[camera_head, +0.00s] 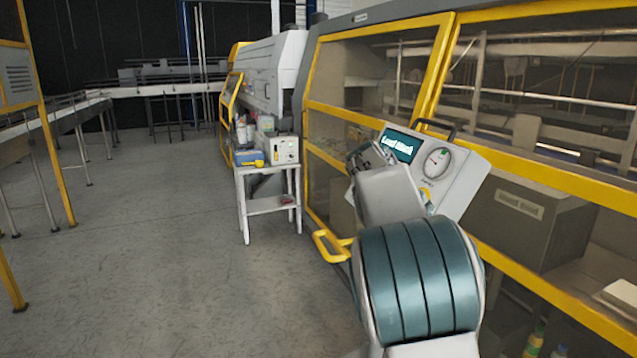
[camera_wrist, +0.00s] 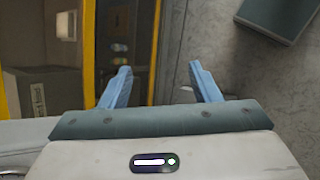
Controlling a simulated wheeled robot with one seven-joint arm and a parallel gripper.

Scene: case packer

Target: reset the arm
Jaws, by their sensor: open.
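My gripper (camera_wrist: 161,82) shows in the wrist view with its two blue fingers spread wide and nothing between them. The fingers point towards the machine's yellow frame and the grey floor. In the head view my arm reaches forward from the lower right, and its teal-banded joint fills the lower middle right. The far end of the arm lies in front of a grey control box (camera_head: 455,178) with a lit screen and a round gauge. The gripper's fingers cannot be made out clearly there. I cannot tell whether the arm touches the box.
The case packer (camera_head: 375,38) with yellow-framed clear doors runs along the right. A small white table (camera_head: 268,206) with a grey device (camera_head: 285,150) and a blue-yellow box (camera_head: 249,158) stands ahead. A conveyor (camera_head: 40,125) is at left. The floor (camera_head: 150,260) between is clear.

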